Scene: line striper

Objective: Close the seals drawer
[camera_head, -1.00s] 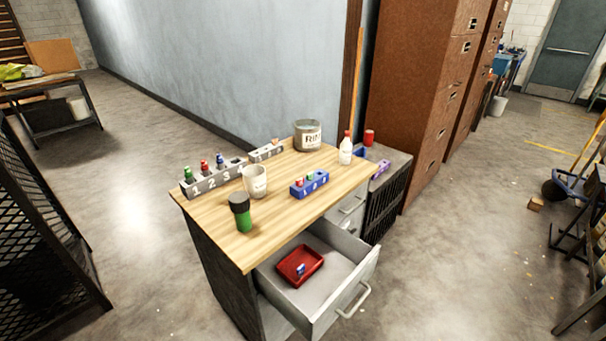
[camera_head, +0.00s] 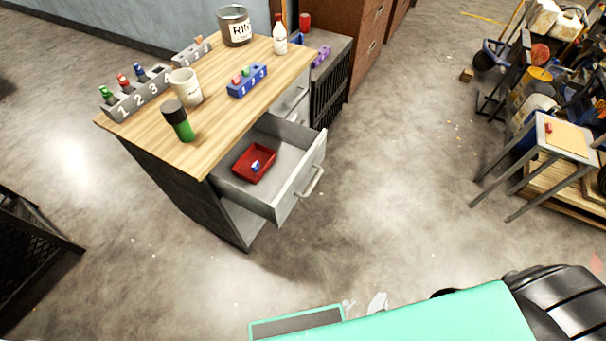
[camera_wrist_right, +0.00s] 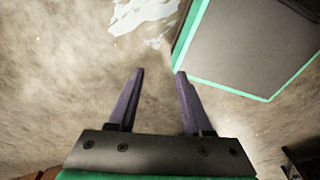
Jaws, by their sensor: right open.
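The open drawer (camera_head: 290,183) sticks out from the front of the wooden-topped cabinet (camera_head: 150,133). Its grey handle (camera_head: 311,181) is on its front panel. Inside lies a red tray (camera_head: 243,174) with a small blue and white item (camera_head: 256,166). A label naming the seals drawer cannot be read. My right gripper (camera_wrist_right: 160,72) is open and empty in the right wrist view, with bare floor beyond its fingers. The drawer is not in that view. My left gripper is not in view.
A small table (camera_head: 560,138) stands at right. The floor before the drawer is clear.

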